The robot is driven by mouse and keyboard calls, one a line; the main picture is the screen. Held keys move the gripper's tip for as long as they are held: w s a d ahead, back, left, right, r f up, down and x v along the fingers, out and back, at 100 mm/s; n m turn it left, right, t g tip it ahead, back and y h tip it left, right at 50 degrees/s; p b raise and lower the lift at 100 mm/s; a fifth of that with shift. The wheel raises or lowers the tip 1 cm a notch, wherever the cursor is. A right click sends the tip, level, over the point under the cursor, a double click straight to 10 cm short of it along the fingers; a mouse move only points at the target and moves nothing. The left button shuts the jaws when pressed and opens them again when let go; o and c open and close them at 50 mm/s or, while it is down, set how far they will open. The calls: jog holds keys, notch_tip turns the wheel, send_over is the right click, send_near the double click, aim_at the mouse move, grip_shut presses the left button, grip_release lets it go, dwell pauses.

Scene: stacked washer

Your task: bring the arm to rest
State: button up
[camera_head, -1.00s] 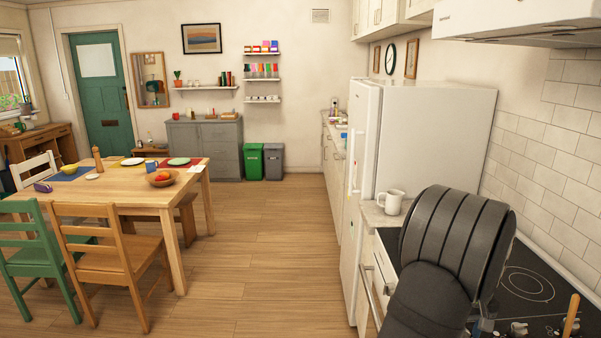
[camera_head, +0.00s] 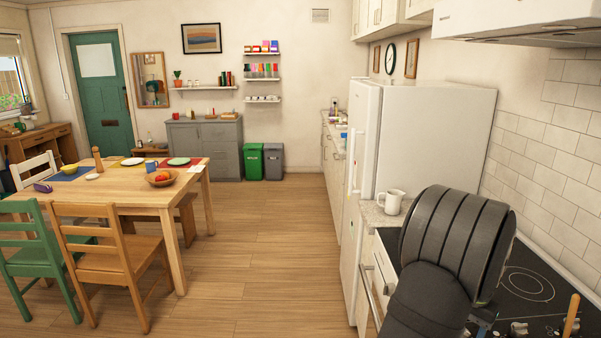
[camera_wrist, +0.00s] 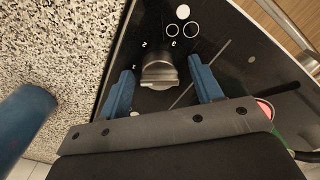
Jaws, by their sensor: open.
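In the head view, my dark arm (camera_head: 452,245) is at the lower right, over the black stove. In the wrist view, my gripper (camera_wrist: 162,88) shows two blue fingers set wide apart. A grey knob (camera_wrist: 159,71) on the black stove panel appears between the fingers. I cannot tell whether the fingers touch it. Nothing is held.
The stove (camera_head: 530,290) has knobs along its front. A white mug (camera_head: 391,202) stands on the counter beside the tall white fridge (camera_head: 432,135). A wooden table (camera_head: 125,200) with chairs stands at the left. The floor between is clear.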

jog(key=m, duration=0.6)
jog(key=shift+m, duration=0.3)
jog(key=o, duration=0.9)
jog(key=s+d+r+m+t+h, duration=0.1)
jog(key=s+d+r+m, duration=0.1)
jog(key=s+r+m, duration=0.6)
jog(key=s+d+r+m+t+h, duration=0.1)
jog(key=s+d+r+m+h, duration=0.15)
jog(key=r+m, duration=0.45)
jog(key=s+d+r+m+h, duration=0.1)
jog(key=s+d+r+m, duration=0.35)
jog(key=r, duration=0.65)
notch_tip(320, 180, down, 9)
jog(key=d, duration=0.1)
jog(key=shift+w+d, duration=0.25)
jog(key=shift+d, duration=0.05)
jog(key=shift+y, duration=0.25)
jog(key=v, duration=0.9)
jog(key=shift+s+a+r, duration=0.15)
jog(key=shift+s+r, duration=0.1)
jog(key=shift+r, duration=0.1)
